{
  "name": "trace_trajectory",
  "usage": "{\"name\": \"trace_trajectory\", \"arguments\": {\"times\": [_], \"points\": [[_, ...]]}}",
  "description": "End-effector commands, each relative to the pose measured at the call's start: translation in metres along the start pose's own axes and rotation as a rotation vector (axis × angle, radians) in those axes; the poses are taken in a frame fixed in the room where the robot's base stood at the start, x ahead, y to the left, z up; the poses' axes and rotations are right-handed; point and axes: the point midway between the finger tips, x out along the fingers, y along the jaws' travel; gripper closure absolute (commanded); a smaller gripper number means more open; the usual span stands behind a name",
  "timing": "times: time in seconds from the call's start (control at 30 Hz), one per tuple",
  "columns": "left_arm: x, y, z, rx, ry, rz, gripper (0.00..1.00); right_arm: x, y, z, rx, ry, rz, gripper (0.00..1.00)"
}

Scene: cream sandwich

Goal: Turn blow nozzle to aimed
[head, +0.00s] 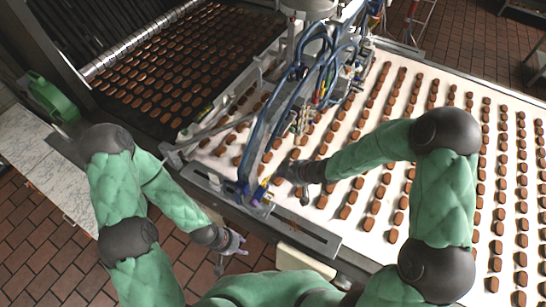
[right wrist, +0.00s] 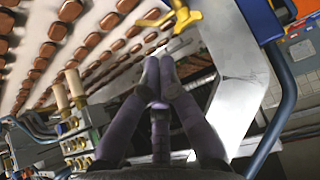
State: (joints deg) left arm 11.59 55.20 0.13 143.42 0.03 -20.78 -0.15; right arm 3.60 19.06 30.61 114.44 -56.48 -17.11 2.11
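The blow nozzle appears to be the yellow part with a forked handle (right wrist: 180,16) at the top of the right wrist view. In the head view a small yellow part (head: 263,184) shows by the conveyor's near edge. My right gripper (right wrist: 159,66) has its fingertips together with nothing visible between them. It is just short of the yellow part, with a visible gap. In the head view my right gripper (head: 276,180) is beside the yellow part, its fingertips hard to make out. My left gripper (head: 238,246) is open and empty above the floor, in front of the machine.
Rows of brown biscuits lie on the white conveyor (head: 335,205) and on the dark belt (head: 150,120). Blue hoses (head: 262,115) and a metal frame (head: 300,232) crowd the nozzle area. A silver plate (right wrist: 238,75) stands right of my right fingers. The tiled floor (head: 45,235) is clear.

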Motion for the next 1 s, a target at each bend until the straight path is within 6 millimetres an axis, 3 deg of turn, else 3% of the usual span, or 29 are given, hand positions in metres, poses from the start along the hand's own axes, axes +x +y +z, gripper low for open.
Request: {"name": "trace_trajectory", "arguments": {"times": [0.17,0.7,1.0], "points": [[-0.003,0.001,0.001,-0.001,-0.001,0.000,0.60,0.002,0.001,-0.007,-0.025,0.005,0.000,1.00],[0.000,0.000,0.001,-0.001,-0.001,0.000,0.60,0.083,0.001,-0.007,-0.022,0.005,0.001,1.00],[-0.001,0.000,0.000,0.000,-0.001,0.000,0.60,0.096,0.001,-0.007,-0.022,0.006,0.002,1.00]]}}
